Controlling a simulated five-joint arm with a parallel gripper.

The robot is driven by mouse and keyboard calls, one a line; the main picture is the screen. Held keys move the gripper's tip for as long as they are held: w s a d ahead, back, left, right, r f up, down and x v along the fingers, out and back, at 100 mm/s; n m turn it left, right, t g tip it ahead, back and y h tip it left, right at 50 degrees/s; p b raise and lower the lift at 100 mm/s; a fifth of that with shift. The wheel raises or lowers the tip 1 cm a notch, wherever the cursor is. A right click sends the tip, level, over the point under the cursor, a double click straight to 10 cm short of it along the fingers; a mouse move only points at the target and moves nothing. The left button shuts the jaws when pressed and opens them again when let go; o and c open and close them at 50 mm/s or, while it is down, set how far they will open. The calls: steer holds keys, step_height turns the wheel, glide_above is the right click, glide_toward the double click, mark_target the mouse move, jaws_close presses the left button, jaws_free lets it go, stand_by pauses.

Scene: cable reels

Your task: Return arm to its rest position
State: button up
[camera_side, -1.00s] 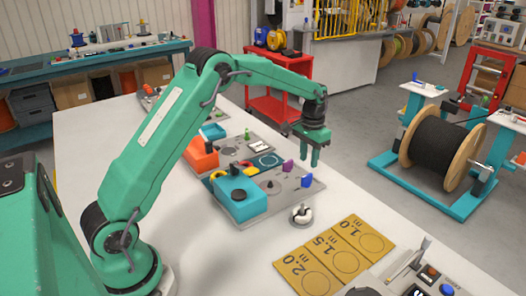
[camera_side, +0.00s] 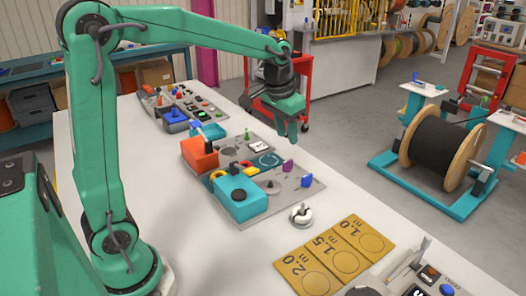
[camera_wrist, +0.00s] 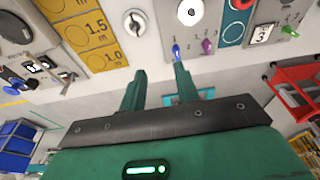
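My arm is raised and bent above the white table (camera_side: 110,180) in the side view. My gripper (camera_side: 292,134) hangs at its end, above the far right part of the table, clear of the panels. In the wrist view my gripper (camera_wrist: 160,70) has its two fingers apart with nothing held between them. The blue lever and purple knob seen near the right fingertip there belong to a panel below.
A grey panel (camera_side: 290,185) carries a teal box (camera_side: 240,200) and an orange box (camera_side: 198,153). A white knob (camera_side: 301,215) stands beside yellow length cards (camera_side: 335,257). A red cart (camera_side: 290,75) and a black cable reel (camera_side: 437,150) stand beyond the table.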

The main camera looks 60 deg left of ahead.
steer(key=s+d+t, duration=0.3)
steer(key=s, duration=1.7)
steer(key=shift+s+d+r, duration=0.15)
steer(key=shift+s+r, duration=0.2)
steer(key=shift+s, duration=0.05)
